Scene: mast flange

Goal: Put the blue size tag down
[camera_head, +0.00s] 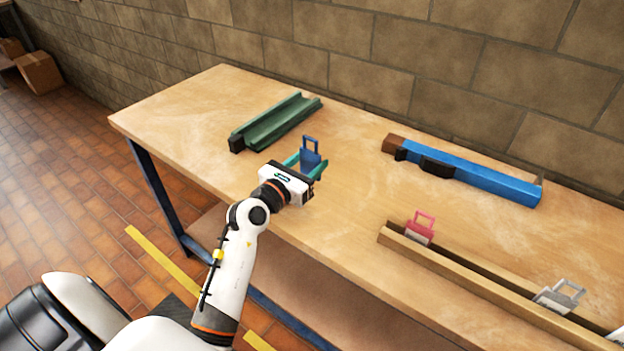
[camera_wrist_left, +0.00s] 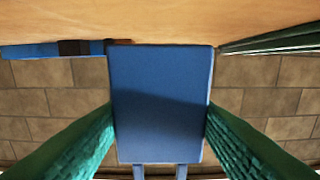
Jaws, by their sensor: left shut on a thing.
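The blue size tag (camera_head: 310,158) is a flat blue plate with a loop handle on top. My left gripper (camera_head: 308,166) is shut on it, with green fingers on both sides, near the middle of the wooden table. In the left wrist view the tag (camera_wrist_left: 160,105) fills the middle between the two green fingers (camera_wrist_left: 160,135). I cannot tell whether the tag's lower edge touches the table. My right gripper is not in view.
A green channel (camera_head: 275,122) lies behind the gripper on the table (camera_head: 190,115). A long blue case (camera_head: 470,175) lies at the back right. A wooden rack (camera_head: 470,285) at front right holds a pink tag (camera_head: 421,228) and a grey tag (camera_head: 560,297). Bare table surrounds the gripper.

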